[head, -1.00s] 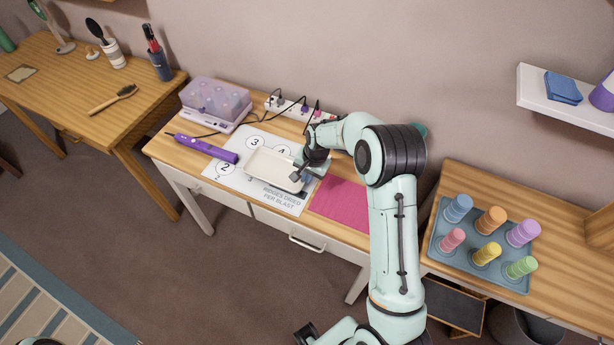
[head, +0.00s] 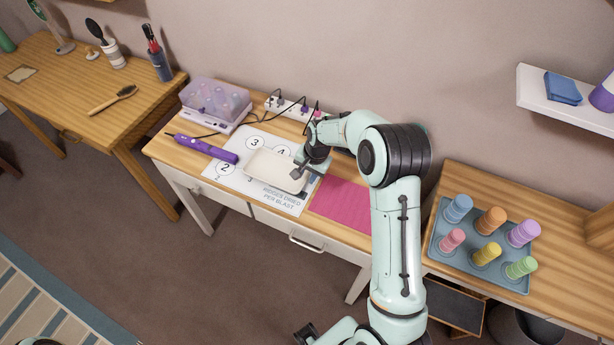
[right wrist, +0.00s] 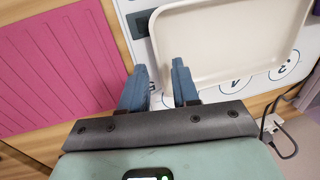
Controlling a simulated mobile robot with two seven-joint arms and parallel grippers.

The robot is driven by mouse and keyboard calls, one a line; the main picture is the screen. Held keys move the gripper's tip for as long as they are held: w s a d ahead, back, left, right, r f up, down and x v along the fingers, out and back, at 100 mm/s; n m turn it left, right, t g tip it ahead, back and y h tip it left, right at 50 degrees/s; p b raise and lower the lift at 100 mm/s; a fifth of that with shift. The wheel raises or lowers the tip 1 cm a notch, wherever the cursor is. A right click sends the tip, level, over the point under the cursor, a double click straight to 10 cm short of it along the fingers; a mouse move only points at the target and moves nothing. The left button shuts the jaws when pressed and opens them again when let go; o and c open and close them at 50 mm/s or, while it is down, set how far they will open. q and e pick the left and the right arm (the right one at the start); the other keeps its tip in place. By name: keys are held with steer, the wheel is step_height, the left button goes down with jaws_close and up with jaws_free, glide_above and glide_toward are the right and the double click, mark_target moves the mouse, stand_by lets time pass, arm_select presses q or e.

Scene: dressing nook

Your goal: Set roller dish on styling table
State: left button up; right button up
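The cream roller dish (head: 270,172), a shallow rectangular tray, lies flat on the printed white mat (head: 284,202) on the styling table (head: 165,153). My right gripper (head: 302,175) is at the dish's right end. In the right wrist view the dish (right wrist: 235,40) fills the upper right. The two blue fingers of the right gripper (right wrist: 160,73) stand apart with nothing held between them. The right finger overlaps the dish's near corner in that view; I cannot tell whether it touches. My left gripper is not in view.
A purple styling wand (head: 207,148) lies left of the dish, and a lilac roller case (head: 215,101) stands behind. A power strip (head: 290,107) with cables is at the back. A pink mat (head: 342,202) lies empty to the right. A tray of rollers (head: 440,252) sits farther right.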

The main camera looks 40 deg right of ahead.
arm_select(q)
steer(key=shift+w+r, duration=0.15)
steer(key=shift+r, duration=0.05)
arm_select(e)
step_height(320, 180, up, 10)
steer(key=s, duration=0.2)
steer(key=shift+d, duration=0.45)
